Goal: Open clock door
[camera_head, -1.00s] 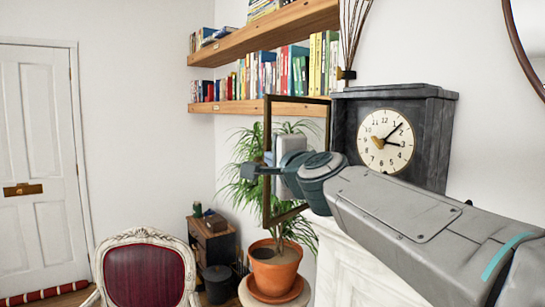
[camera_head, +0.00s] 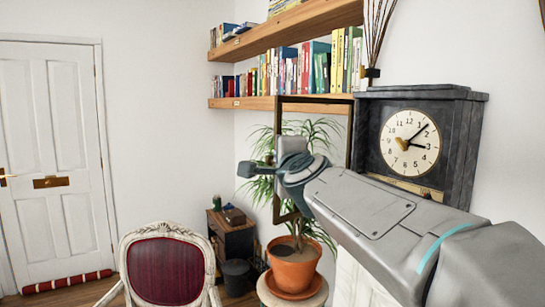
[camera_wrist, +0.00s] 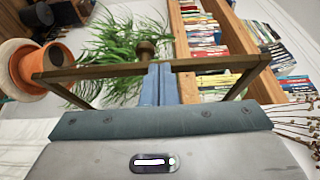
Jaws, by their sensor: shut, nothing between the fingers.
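The dark clock (camera_head: 467,150) has a cream round face with black numerals. Its door is a thin dark frame (camera_head: 312,100) standing swung out from the clock's left side, well apart from the face. My gripper (camera_head: 268,160) is shut and empty at the door's outer edge, partly hidden by my wrist in the head view. In the wrist view, the shut blue fingers (camera_wrist: 160,84) reach to the door frame's near bar (camera_wrist: 100,71), beside a small dark knob (camera_wrist: 145,49). I cannot tell whether they touch it.
A potted plant (camera_head: 294,268) stands below and behind the door. A red-backed chair (camera_head: 168,270) is at the lower left. Wooden shelves with books (camera_head: 230,103) run behind, above the door. Dry twigs rise above the clock. Open floor lies left, near the white room door (camera_head: 50,140).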

